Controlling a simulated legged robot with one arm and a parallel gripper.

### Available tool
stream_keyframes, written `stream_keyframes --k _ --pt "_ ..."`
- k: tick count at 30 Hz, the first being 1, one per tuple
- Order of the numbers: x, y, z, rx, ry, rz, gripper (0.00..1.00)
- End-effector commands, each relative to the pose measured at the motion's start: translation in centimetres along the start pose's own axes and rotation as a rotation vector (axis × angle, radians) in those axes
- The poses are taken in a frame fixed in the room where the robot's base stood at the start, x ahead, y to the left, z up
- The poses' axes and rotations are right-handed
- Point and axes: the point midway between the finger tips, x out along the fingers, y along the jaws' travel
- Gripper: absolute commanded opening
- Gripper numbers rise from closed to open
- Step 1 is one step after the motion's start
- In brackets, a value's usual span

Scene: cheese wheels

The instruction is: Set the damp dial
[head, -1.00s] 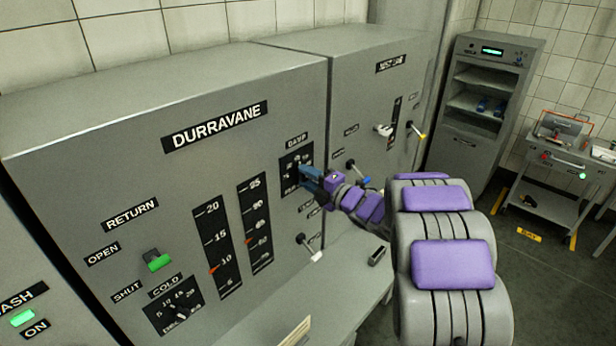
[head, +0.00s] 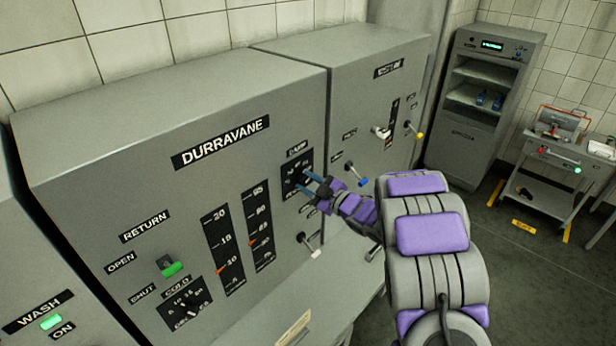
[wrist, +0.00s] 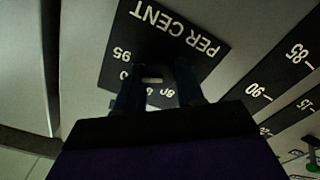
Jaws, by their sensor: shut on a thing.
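The damp dial (head: 293,164) is a small black plate with white numbers under a DAMP label (head: 297,148), on the right part of the DURRAVANE cabinet front. In the wrist view the dial plate (wrist: 178,25) reads PER CENT upside down, with 95 and partly covered numbers. My gripper (head: 303,181) is at this dial, its two blue fingers apart in width. In the wrist view the fingers (wrist: 158,75) reach the plate on either side of a small pale-marked knob (wrist: 152,80) and are shut on it. The fingers hide part of the scale.
Two vertical scales (head: 224,249) (head: 257,230) with red markers are left of the dial. A COLD dial (head: 185,304) and a green-tipped RETURN switch (head: 172,268) are lower left. A white-tipped lever (head: 309,244) sits below, and a blue-tipped lever (head: 357,175) to the right.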

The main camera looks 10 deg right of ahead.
Motion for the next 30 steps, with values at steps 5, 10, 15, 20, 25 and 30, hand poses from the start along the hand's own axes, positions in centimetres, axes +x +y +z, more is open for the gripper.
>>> stream_keyframes --k 5,10,15,20,25,30 --pt "-0.10 -0.34 0.20 0.138 -0.011 -0.009 0.07" --pt "-0.10 -0.40 0.27 0.233 -0.011 -0.009 0.07" --pt "-0.09 -0.48 0.37 0.293 -0.012 -0.009 0.07" --pt "-0.09 -0.53 0.44 0.320 -0.012 -0.009 0.07" --pt "-0.08 -0.56 0.46 0.329 -0.012 -0.009 0.07" --pt "-0.09 -0.54 0.46 0.328 -0.011 -0.008 0.07"
